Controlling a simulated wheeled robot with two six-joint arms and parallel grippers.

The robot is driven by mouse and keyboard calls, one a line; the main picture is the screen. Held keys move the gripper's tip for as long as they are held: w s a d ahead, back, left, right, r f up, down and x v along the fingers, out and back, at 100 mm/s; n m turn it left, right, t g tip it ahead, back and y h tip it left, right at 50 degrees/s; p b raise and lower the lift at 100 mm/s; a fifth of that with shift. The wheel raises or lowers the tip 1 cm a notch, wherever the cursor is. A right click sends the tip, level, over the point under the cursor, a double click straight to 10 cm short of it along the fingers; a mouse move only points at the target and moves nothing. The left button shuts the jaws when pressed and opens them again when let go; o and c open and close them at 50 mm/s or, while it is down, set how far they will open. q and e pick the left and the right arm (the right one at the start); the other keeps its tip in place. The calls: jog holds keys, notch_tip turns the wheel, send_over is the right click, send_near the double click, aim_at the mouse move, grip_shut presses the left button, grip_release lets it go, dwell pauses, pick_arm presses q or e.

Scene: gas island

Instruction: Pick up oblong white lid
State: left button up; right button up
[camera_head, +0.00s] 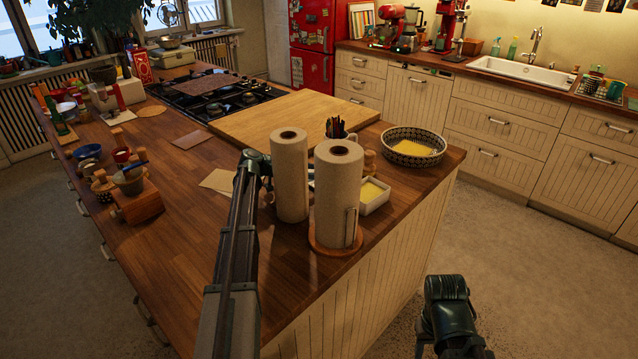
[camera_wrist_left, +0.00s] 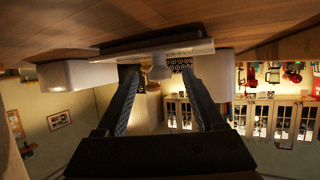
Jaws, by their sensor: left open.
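In the left wrist view, which shows the scene upside down, the oblong white lid (camera_wrist_left: 118,57) spans across in front of my left gripper (camera_wrist_left: 160,76). Its small knob shows between the two fingers, one finger on each side. The jaws are open, and I cannot tell whether either finger touches the lid. In the head view the left arm reaches over the wooden island (camera_head: 215,235); its gripper and most of the lid are hidden behind the paper rolls. My right arm shows low at the right, with its fingers not visible.
Two upright paper rolls (camera_head: 289,180) stand close to my left arm. Beside them are a white dish with yellow contents (camera_head: 374,196) and a patterned bowl (camera_head: 413,146). A large cutting board (camera_head: 290,115) lies behind. The island's left middle has free room.

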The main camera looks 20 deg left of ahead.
pick_arm(q)
jog(key=shift+x, duration=0.85)
jog(key=shift+a, duration=0.1)
grip_shut()
jog(key=shift+r, duration=0.1)
notch_tip(320, 180, up, 10)
jog(key=p, duration=1)
